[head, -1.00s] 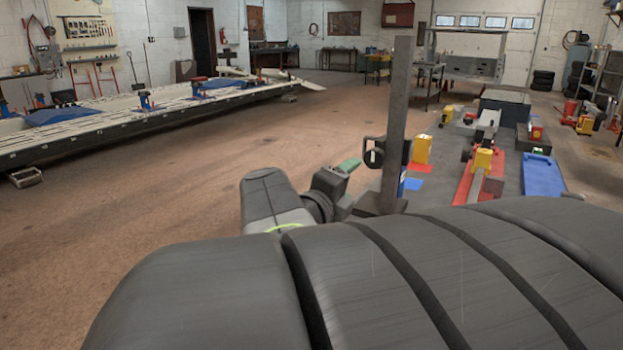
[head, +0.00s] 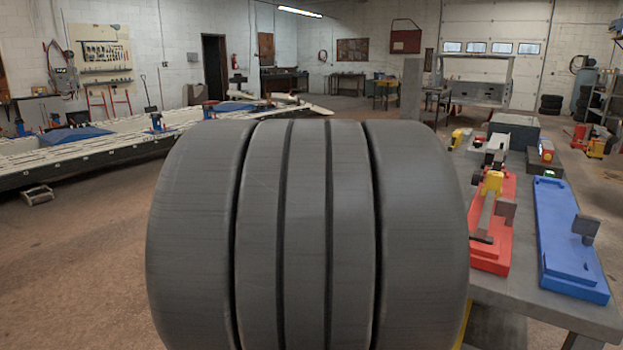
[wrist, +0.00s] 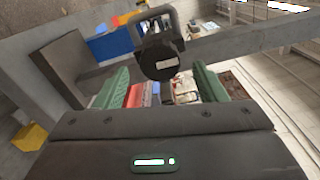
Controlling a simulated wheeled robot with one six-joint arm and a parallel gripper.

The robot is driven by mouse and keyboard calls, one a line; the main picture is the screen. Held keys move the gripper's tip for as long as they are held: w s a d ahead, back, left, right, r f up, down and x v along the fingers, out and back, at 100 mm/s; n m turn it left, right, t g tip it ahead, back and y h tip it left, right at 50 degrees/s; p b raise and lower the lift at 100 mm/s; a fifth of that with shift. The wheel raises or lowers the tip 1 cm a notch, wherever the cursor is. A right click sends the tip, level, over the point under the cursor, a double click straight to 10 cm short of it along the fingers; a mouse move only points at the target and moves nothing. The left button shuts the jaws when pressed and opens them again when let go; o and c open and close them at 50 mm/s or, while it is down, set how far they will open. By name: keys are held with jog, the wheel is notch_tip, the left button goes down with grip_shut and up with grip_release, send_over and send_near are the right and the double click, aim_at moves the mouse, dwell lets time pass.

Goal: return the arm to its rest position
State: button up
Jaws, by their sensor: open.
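My gripper (wrist: 160,90) shows in the wrist view with its two green fingers apart and nothing held between them. A dark round part with a pale label and a loop (wrist: 158,58) is seen near the fingertips. I cannot tell whether they touch. A grey beam (wrist: 240,42) runs behind it. In the head view my large dark grooved arm link fills the middle and hides my gripper.
A grey bench (head: 505,292) at right bears a red fixture (head: 493,250), a blue tray (head: 562,235) and a grey block (head: 515,130). A grey post (head: 411,90) rises behind my arm. A long white frame rack (head: 60,150) stands left. The floor (head: 90,235) between is open.

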jog(key=x, duration=0.3)
jog(key=shift+w, duration=0.1)
dwell(0.3)
jog(key=p+v, duration=0.2)
jog(key=v, duration=1.2)
jog(key=shift+n, duration=0.4)
jog(key=b+x, duration=0.1)
jog(key=x, duration=1.3)
jog(key=shift+w+d+r, duration=0.1)
jog(key=shift+r, duration=0.1)
jog(key=n+p, duration=1.2)
jog(key=n, duration=0.5)
jog(key=shift+p, duration=0.35)
